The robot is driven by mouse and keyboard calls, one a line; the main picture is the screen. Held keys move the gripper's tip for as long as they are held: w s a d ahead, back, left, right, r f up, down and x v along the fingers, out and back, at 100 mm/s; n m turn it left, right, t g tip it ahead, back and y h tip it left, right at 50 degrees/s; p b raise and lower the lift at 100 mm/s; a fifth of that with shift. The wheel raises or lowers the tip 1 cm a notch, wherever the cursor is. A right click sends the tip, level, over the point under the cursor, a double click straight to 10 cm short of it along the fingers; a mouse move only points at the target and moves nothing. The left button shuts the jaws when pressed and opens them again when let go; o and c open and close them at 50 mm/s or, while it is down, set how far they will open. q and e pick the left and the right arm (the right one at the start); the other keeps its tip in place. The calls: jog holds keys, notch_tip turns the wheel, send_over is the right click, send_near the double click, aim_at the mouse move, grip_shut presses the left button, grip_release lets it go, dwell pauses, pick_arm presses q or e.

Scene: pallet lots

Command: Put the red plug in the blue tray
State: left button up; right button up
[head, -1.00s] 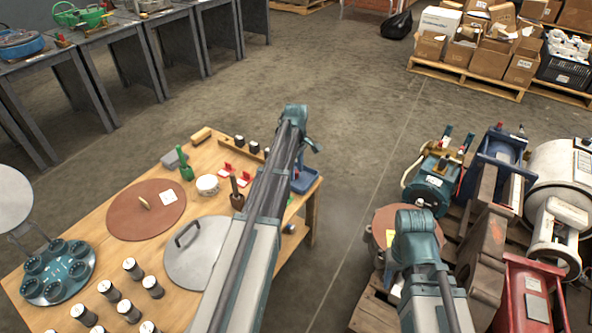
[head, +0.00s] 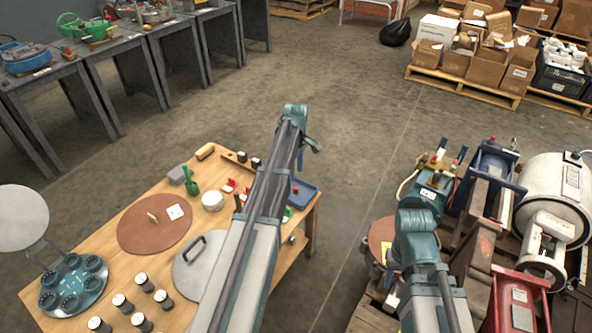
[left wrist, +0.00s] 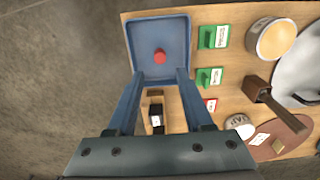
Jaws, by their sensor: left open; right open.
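The blue tray (left wrist: 135,35) lies at the table's corner in the left wrist view. A small round red plug (left wrist: 160,57) is inside it, near the middle of its floor. In the head view the tray (head: 306,192) is partly hidden behind my left arm. My left gripper (left wrist: 163,82) is open, its two fingers apart and pointing at the tray's near edge, with nothing between the tips. The red plug is beyond the fingertips, and I cannot tell the height between them. My right arm shows at the lower right of the head view, but its gripper is hidden.
Green labelled blocks (left wrist: 209,78), a round pale-topped container (left wrist: 271,40) and a wooden-handled tool (left wrist: 258,88) lie beside the tray. A brown disc (head: 140,235) and several dark cylinders (head: 143,283) are on the table (head: 128,262). Machinery (head: 490,170) crowds the right; open floor lies beyond.

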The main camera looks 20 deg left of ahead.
pick_arm(q)
notch_tip(320, 180, up, 4)
jog(key=p, duration=0.3)
pick_arm(e)
notch_tip(320, 180, up, 4)
jog(key=shift+r, duration=0.1)
pick_arm(q)
jog(key=s+d+m+y, duration=0.1)
jog(key=s+d+m, duration=1.9)
jog(key=s+d, duration=0.6)
jog(key=shift+s+d, duration=0.2)
jog(key=shift+d, duration=0.7)
jog(key=shift+r, duration=0.15)
notch_tip(320, 180, up, 28)
jog(key=p, duration=2.8)
jog(key=shift+r, duration=0.25)
pick_arm(e)
notch_tip(320, 180, up, 28)
jog(key=shift+r, duration=0.25)
jog(key=shift+a, duration=0.1)
